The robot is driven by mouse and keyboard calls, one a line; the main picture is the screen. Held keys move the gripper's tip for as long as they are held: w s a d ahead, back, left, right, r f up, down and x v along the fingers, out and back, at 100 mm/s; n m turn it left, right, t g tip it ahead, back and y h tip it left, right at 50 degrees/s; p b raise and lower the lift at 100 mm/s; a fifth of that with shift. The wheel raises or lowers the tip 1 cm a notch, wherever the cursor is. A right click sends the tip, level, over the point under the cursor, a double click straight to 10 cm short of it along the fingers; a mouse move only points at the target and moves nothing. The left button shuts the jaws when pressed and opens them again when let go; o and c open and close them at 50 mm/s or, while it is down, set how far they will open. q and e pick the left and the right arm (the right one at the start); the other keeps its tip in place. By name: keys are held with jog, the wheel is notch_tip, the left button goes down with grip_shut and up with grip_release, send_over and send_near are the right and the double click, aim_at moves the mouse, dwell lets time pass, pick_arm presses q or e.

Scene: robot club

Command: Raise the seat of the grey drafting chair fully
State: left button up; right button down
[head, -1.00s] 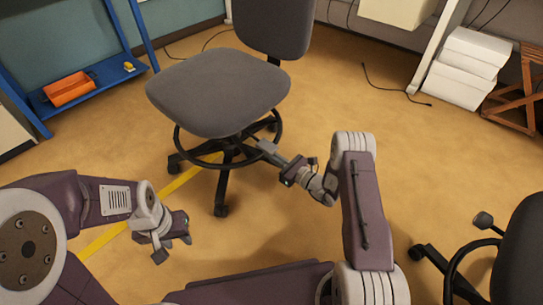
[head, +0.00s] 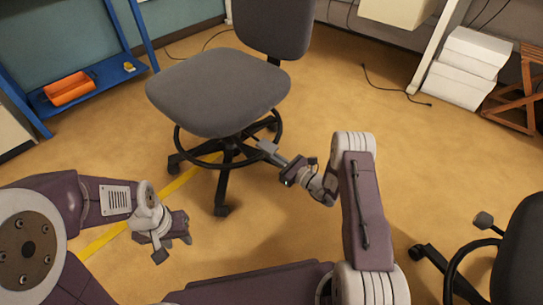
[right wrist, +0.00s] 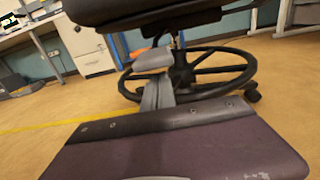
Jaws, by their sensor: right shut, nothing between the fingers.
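The grey drafting chair (head: 219,92) stands upright in the middle of the head view, with a black foot ring (head: 181,146) and a wheeled base. In the right wrist view a light grey lever paddle (right wrist: 153,60) sticks out under the dark seat (right wrist: 150,12). My right gripper (head: 277,154) is at the right side of the chair, below the seat edge. Its fingers (right wrist: 157,93) are shut and empty, just at the underside of the paddle; whether they touch it I cannot tell. My left gripper (head: 175,249) is open and empty, at the lower left, away from the chair.
A second dark chair (head: 515,262) stands at the right edge. A blue shelf (head: 105,78) with an orange bin (head: 69,88) is at the left. White stacked boxes (head: 464,65) and a wooden stand (head: 520,95) are at the back right. Cables lie on the floor behind.

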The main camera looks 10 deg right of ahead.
aim_at(276, 151)
jog(key=shift+r, duration=0.15)
jog(key=shift+r+p, duration=1.9)
jog(key=shift+r+p, duration=1.85)
jog(key=shift+r, duration=0.25)
jog(key=shift+r+p, duration=1.85)
jog(key=shift+r, duration=0.2)
jog(key=shift+r+p, duration=1.8)
jog(key=shift+r, duration=0.05)
